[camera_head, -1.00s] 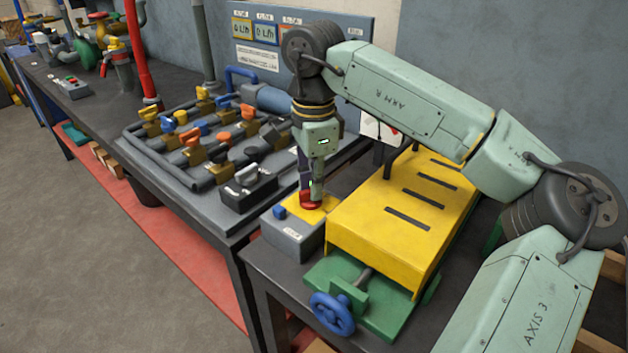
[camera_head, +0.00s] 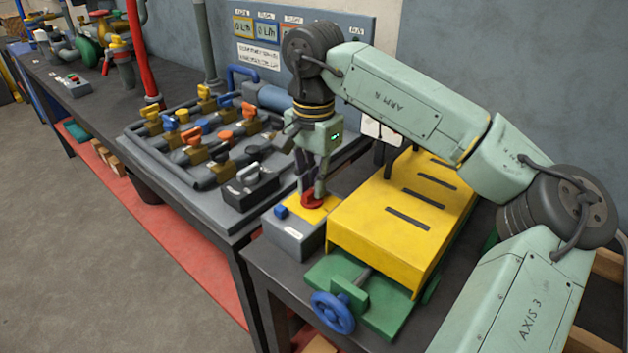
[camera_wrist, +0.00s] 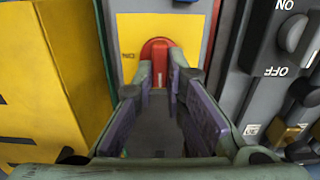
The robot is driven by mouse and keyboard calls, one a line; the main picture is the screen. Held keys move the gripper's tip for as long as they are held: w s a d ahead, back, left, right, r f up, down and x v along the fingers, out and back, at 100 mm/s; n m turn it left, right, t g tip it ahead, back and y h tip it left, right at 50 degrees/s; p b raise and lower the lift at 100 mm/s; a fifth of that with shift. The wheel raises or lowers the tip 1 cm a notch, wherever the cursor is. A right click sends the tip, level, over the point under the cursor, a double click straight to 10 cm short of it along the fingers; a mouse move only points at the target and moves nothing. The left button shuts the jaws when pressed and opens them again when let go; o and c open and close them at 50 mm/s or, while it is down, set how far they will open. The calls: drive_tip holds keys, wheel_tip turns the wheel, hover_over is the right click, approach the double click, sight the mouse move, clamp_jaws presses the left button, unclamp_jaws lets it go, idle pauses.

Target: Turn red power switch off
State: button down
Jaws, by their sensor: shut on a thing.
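The red power switch (camera_head: 313,203) is a round rotary knob on a yellow plate, on top of a small grey box (camera_head: 291,242). In the wrist view the red switch (camera_wrist: 156,50) has a raised grip with a pale line. An upside-down "ON" label is printed on the plate to its left; no other position label is visible there. My gripper (camera_head: 311,191) points down at the switch from above. In the wrist view my gripper (camera_wrist: 163,78) has its purple-padded fingers on both sides of the raised grip, shut on it. The fingertips hide part of the knob.
A yellow slotted cover (camera_head: 400,215) stands close on the right, above a green base with a blue handwheel (camera_head: 333,312). A blue button (camera_head: 281,212) sits on the same box. A black ON/OFF switch (camera_head: 250,186) and several valves stand to the left.

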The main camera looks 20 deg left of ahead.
idle(0.3)
drive_tip(key=c, duration=1.6)
unclamp_jaws()
drive_tip(key=shift+c, duration=0.2)
wheel_tip(320, 180, up, 12)
